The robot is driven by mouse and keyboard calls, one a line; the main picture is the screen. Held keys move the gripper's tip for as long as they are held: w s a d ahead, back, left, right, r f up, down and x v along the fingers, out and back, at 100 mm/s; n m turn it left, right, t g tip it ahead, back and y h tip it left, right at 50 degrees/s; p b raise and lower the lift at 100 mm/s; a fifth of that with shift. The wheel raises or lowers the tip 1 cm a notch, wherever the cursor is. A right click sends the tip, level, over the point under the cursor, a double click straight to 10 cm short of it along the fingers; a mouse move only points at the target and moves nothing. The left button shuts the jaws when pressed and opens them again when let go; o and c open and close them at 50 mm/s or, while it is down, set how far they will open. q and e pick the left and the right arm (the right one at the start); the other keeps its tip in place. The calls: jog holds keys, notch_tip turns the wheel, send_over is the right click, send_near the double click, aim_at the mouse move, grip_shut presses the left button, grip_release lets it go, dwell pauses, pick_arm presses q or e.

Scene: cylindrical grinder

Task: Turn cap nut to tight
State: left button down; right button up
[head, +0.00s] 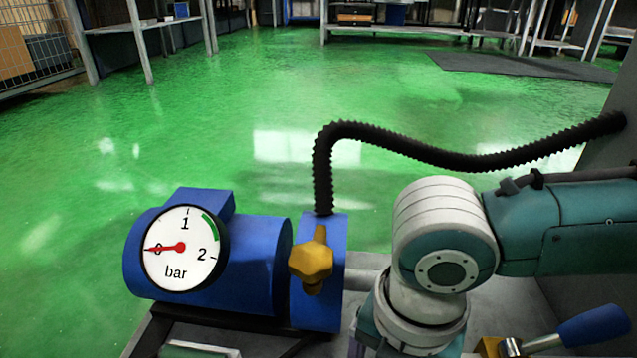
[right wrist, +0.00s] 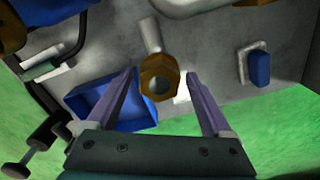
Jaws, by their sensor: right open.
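The cap nut (right wrist: 160,76) shows in the right wrist view as a brass hexagonal piece with a round pale centre, on the end of a light pipe. My right gripper (right wrist: 160,88) is open. In the picture its two fingers lie to the left and right of the nut with gaps on both sides. I cannot tell how far the nut is from the fingertips in depth. In the head view my right arm comes in from the right, and its gripper is not seen. My left gripper is not in view.
A blue pump body with a pressure gauge (head: 182,248) reading about 0 bar and a yellow hexagonal knob (head: 311,262) stands front left. A black corrugated hose (head: 420,151) rises from it. A blue-handled lever (head: 592,326) is at lower right. A blue tray (right wrist: 92,101) lies beside the left finger.

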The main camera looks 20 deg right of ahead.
jog(key=shift+c, duration=0.3)
grip_shut()
jog(key=shift+r+m+p, duration=0.2)
jog(key=shift+m+p, duration=0.1)
jog(key=shift+p, duration=0.35)
jog(key=m+p, duration=0.4)
jog(key=p, duration=0.1)
jog(key=shift+r+m+p, duration=0.1)
jog(key=shift+m+p, duration=0.2)
jog(key=m+p, duration=0.2)
jog(key=m, duration=0.1)
jog(key=shift+m, duration=0.3)
jog(key=shift+f+m+p, duration=0.15)
jog(key=shift+m+p, duration=0.45)
jog(key=shift+m, duration=0.45)
jog(key=shift+f+m+p, duration=0.15)
jog(key=shift+m+p, duration=0.4)
jog(key=shift+m, duration=0.5)
